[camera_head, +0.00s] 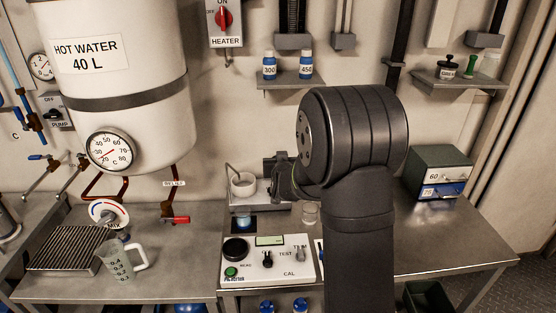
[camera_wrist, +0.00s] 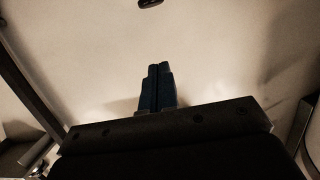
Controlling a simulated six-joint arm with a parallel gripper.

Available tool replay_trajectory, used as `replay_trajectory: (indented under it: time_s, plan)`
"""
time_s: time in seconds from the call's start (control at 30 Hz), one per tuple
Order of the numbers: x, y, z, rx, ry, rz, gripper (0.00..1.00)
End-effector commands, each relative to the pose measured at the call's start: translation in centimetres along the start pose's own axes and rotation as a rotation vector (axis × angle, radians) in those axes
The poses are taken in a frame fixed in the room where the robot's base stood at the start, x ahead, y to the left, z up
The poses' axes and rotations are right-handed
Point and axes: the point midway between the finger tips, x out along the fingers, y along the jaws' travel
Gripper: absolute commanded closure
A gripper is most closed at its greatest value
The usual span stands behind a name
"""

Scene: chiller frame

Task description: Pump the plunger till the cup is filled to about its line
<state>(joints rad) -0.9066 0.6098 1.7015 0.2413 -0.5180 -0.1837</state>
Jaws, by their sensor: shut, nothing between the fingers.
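My gripper (camera_wrist: 157,68) is shut and empty; its two dark blue fingers touch side by side in the wrist view. In the head view my gripper (camera_head: 279,165) is partly hidden by my arm, just right of a white pot (camera_head: 243,187) with a bent tube. A small clear vessel with blue liquid (camera_head: 244,221) stands below that pot. I cannot tell which part is the plunger, and no fill line is readable.
A control box (camera_head: 267,263) with knobs and a display stands in front. A clear measuring jug (camera_head: 121,262) stands left, near a slatted grate (camera_head: 68,248). Blue bottles (camera_head: 306,66) stand on a shelf above. The right bench (camera_head: 450,237) has free room.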

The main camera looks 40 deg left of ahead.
Motion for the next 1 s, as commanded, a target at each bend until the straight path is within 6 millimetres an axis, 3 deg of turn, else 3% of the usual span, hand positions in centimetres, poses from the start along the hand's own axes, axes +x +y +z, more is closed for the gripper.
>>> replay_trajectory:
  time_s: [0.17, 0.33, 0.8, 1.0]
  plan:
    - [0.1, 0.0, 0.0, 0.000, 0.000, 0.000, 1.00]
    - [1.6, 0.0, 0.1, 0.000, 0.000, 0.000, 1.00]
    - [10.0, 0.0, 0.1, -0.001, 0.000, 0.000, 1.00]
    - [10.7, 0.0, 2.9, -0.001, -0.003, -0.001, 1.00]
